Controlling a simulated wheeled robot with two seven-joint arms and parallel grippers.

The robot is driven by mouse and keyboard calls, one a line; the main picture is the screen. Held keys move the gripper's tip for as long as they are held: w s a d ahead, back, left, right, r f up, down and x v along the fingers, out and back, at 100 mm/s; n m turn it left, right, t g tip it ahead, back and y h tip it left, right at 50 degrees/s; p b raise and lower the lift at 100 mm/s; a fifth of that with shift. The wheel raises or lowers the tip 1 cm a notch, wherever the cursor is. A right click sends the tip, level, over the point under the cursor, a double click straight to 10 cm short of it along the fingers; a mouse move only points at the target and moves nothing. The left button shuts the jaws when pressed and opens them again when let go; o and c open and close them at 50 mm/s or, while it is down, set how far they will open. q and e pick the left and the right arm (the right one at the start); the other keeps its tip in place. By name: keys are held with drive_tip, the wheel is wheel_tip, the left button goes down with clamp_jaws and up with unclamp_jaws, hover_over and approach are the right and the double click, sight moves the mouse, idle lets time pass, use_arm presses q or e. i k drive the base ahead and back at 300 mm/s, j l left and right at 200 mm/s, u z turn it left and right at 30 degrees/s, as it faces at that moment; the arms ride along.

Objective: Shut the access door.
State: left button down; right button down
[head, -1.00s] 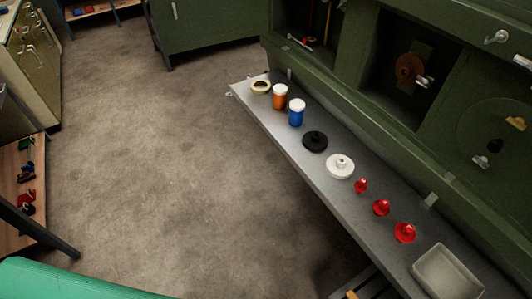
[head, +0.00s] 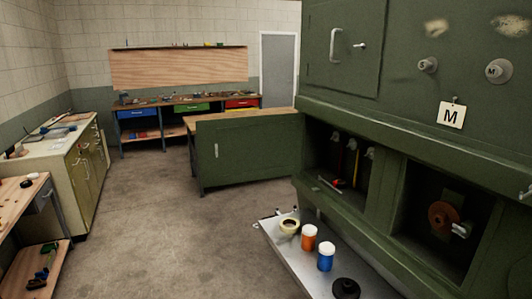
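A green panel (head: 325,66) with a grey bar handle (head: 335,45) and a small latch knob (head: 361,45) is at the upper right of the head view, on the tall green fuselage structure. It looks like the access door. Its outline shows along the bottom and right edges, and the top is cut off by the frame. It looks nearly flush with the structure; I cannot tell whether it is fully shut. Neither of my grippers is in view.
Below are two open bays, one with a brown wheel (head: 442,217).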

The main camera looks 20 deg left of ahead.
sight(250, 149)
drive_tip(key=i+j+z, duration=0.1)
drive_tip(key=z, duration=0.3)
drive_tip(key=j+z, duration=0.3)
drive_tip(key=z, duration=0.15)
drive_tip(key=i+j+z, duration=0.1)
drive_tip(key=j+z, duration=0.15)
drive_tip(key=z, duration=0.15)
drive_tip(key=j+z, duration=0.2)
drive_tip(key=j, duration=0.4)
drive_tip(key=j+z, duration=0.2)
drive_tip(key=j, duration=0.45)
drive_tip(key=j+z, duration=0.2)
drive_tip(key=j, duration=0.4)
drive_tip(key=k+j+z, duration=0.2)
drive_tip(key=j, duration=0.4)
drive_tip(key=k+j, duration=0.1)
drive_tip(key=j, duration=0.4)
drive_tip(key=k+j, duration=0.1)
drive_tip(key=j, duration=0.85)
drive_tip(key=k+j, duration=0.15)
drive_tip(key=j, duration=0.35)
drive_tip(key=k+j, duration=0.1)
drive_tip(key=j, duration=0.35)
drive_tip(key=j+z, duration=0.05)
